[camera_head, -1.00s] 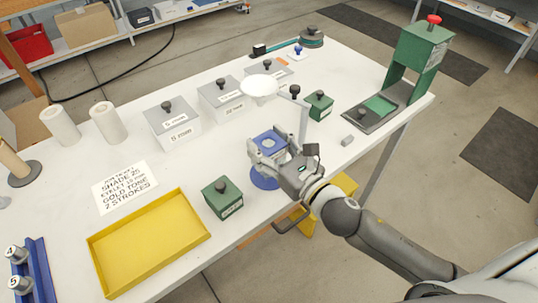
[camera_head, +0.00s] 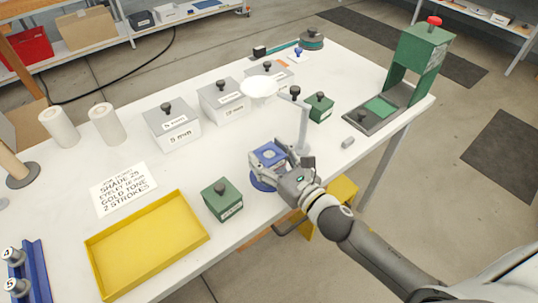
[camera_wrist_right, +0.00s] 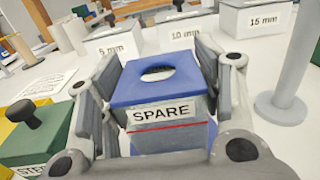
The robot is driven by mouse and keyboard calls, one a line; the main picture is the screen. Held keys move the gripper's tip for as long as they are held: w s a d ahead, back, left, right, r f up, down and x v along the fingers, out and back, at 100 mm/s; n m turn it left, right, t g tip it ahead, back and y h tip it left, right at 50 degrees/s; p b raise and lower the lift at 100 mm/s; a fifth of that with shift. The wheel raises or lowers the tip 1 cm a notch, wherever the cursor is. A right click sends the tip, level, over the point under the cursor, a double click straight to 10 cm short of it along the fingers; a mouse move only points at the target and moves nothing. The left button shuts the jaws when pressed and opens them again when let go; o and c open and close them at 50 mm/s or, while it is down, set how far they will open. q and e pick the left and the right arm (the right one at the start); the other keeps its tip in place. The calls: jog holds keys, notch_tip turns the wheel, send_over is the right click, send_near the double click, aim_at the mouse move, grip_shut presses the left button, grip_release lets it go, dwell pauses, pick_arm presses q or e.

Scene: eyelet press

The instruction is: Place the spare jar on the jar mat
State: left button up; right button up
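The spare jar (camera_head: 269,154) has a blue lid with a round hole and a label reading SPARE. It also shows large in the right wrist view (camera_wrist_right: 158,94), upright between the fingers. My right gripper (camera_head: 268,162) is shut on it, with a finger along each side. The round blue jar mat (camera_head: 259,185) lies on the table directly under the jar and gripper, mostly covered by them. I cannot tell whether the jar's base touches the mat. My left gripper is not in view.
A green box (camera_head: 221,201) and yellow tray (camera_head: 150,245) stand to the left. A lamp-like post (camera_head: 303,125) rises close to the gripper's right. Labelled bins (camera_head: 175,130) stand behind; a green press (camera_head: 418,65) is at the far right.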

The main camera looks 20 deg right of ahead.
jog(key=shift+o, duration=1.1)
jog(key=shift+r, duration=0.25)
jog(key=b+v, duration=0.2)
jog(key=v, duration=1)
jog(key=shift+b, duration=0.4)
jog(key=shift+d, duration=0.1)
